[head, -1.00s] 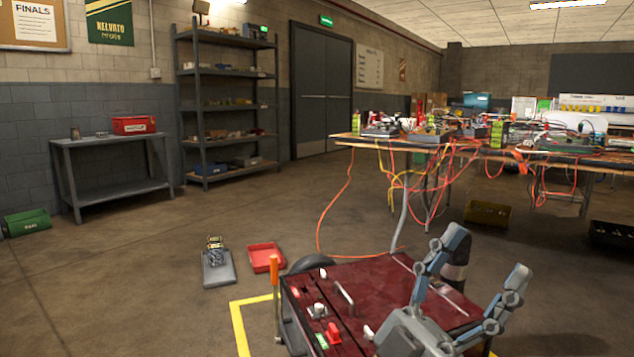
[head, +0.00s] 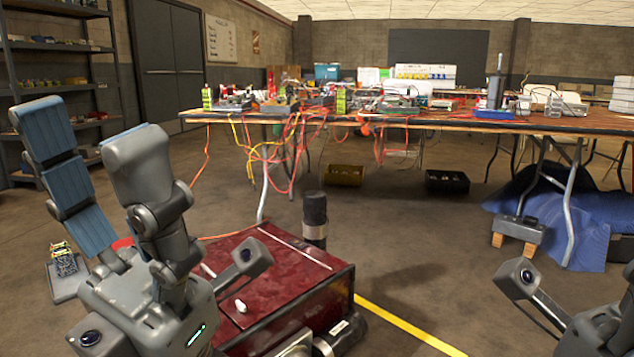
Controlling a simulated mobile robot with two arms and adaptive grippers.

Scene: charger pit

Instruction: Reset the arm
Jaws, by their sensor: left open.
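My left gripper (head: 88,132) is large in the left foreground. Its two fingers point up and stand wide apart, with nothing between them. It is in front of the left part of a dark red low box (head: 285,275) and hides much of it. A small white knob (head: 240,306) shows on the box top. Of my right arm only a grey wrist part shows at the lower right edge; the right gripper's fingers are out of the picture.
A long table (head: 560,121) crowded with electronics and hanging red and yellow cables stands behind. A blue cloth (head: 560,215) lies at right. Yellow tape (head: 400,325) marks the floor. Open floor lies between box and table.

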